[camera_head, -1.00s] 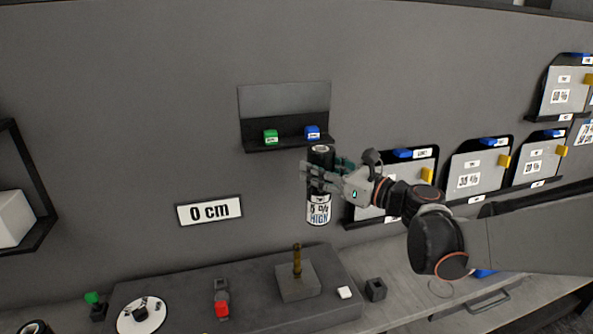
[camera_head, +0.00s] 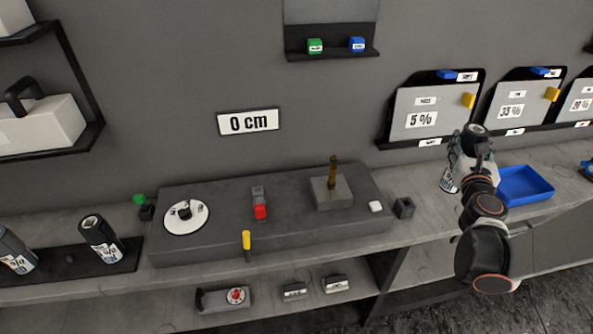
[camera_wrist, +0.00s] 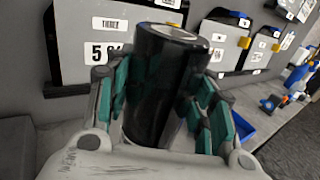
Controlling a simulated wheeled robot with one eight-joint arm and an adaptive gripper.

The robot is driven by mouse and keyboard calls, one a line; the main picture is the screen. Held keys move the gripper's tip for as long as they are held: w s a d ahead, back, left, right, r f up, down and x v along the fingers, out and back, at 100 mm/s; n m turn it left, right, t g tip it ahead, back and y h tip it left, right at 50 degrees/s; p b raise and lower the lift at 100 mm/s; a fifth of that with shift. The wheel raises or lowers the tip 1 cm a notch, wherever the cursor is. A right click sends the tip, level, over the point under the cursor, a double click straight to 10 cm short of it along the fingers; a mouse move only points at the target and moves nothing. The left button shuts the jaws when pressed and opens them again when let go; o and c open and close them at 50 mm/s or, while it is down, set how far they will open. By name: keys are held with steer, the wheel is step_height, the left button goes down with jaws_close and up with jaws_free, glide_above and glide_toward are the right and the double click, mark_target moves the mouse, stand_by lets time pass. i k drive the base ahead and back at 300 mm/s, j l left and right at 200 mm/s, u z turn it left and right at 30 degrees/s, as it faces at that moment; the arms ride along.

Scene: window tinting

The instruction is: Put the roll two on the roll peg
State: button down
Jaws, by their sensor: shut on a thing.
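My gripper (camera_head: 466,158) is shut around a black film roll (camera_wrist: 160,85), with teal finger pads on both sides of it in the wrist view. In the head view the roll's white-labelled lower part (camera_head: 449,180) shows left of my wrist; the rest is partly hidden by the gripper. The roll leans in the head view and is held at the right of the bench. The roll peg (camera_head: 333,172) is a thin brass-brown post standing bare on a grey square block (camera_head: 331,193), to the left of my gripper and apart from it.
Two other dark rolls stand on a black tray at left, one near the platform (camera_head: 100,238). The raised grey platform (camera_head: 290,230) carries a white disc (camera_head: 186,217) and red switch (camera_head: 260,211). A black cube (camera_head: 404,207) and blue tray (camera_head: 525,185) lie right of the peg.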

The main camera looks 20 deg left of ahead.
mark_target(72, 259)
steer(key=k+j+u, duration=0.1)
steer(key=k+j, duration=0.25)
steer(key=k+j+u, duration=0.1)
steer(key=k+j, duration=0.2)
steer(key=j, duration=0.15)
steer(key=k+j+u, duration=0.1)
steer(key=k+j, duration=0.25)
steer(key=j, duration=0.15)
steer(key=k+j, duration=0.3)
steer(key=j, duration=0.15)
steer(key=j+u, duration=0.1)
steer(key=j, duration=0.5)
steer(key=k+j+u, duration=0.1)
steer(key=j, duration=0.5)
